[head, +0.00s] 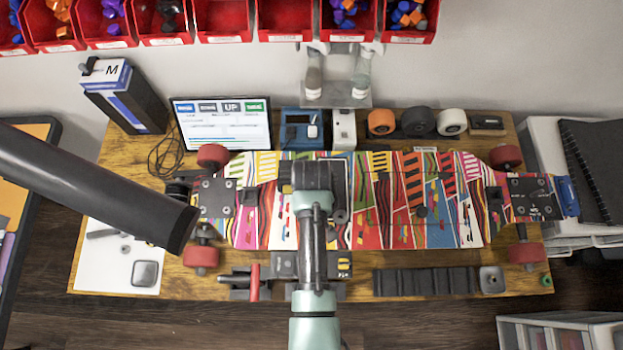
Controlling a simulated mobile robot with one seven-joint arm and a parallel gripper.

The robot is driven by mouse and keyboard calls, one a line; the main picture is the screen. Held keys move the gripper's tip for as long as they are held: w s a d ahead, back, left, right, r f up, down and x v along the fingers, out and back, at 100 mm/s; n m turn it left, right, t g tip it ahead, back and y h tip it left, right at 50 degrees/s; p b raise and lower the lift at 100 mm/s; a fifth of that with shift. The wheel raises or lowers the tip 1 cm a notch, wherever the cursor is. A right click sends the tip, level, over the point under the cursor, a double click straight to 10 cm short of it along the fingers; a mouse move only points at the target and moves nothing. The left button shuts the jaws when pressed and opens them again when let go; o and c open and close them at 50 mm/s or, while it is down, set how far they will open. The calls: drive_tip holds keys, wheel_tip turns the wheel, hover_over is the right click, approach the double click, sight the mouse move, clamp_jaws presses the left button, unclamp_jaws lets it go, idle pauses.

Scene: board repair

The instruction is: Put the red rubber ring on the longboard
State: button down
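The longboard (440,215), painted in bright multicoloured patterns, lies across the wooden table in the head view. It has red wheels at its corners, such as the far left wheel (213,156). My gripper (313,178) is over the board, left of its middle, and covers part of it. Its fingertips are hidden under its own body, so I cannot tell whether it is open or holds anything. I cannot make out a red rubber ring anywhere. A small green ring (545,280) lies at the table's front right corner.
A monitor (222,124), a dark box marked M (124,96) and loose wheels (417,121) stand behind the board. A red-handled tool (254,282) and a long black tray (425,282) lie in front. Red bins (224,22) hang above.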

drive_tip(key=shift+s+f, duration=0.1)
drive_tip(key=shift+f, duration=0.6)
idle(0.6)
drive_tip(key=shift+c, duration=2.4)
unclamp_jaws()
drive_tip(key=shift+c, duration=0.3)
drive_tip(key=shift+c, duration=0.7)
drive_tip(key=shift+r, duration=0.1)
wheel_tip(320, 180, up, 7)
drive_tip(key=p, duration=0.7)
drive_tip(key=shift+r, duration=0.2)
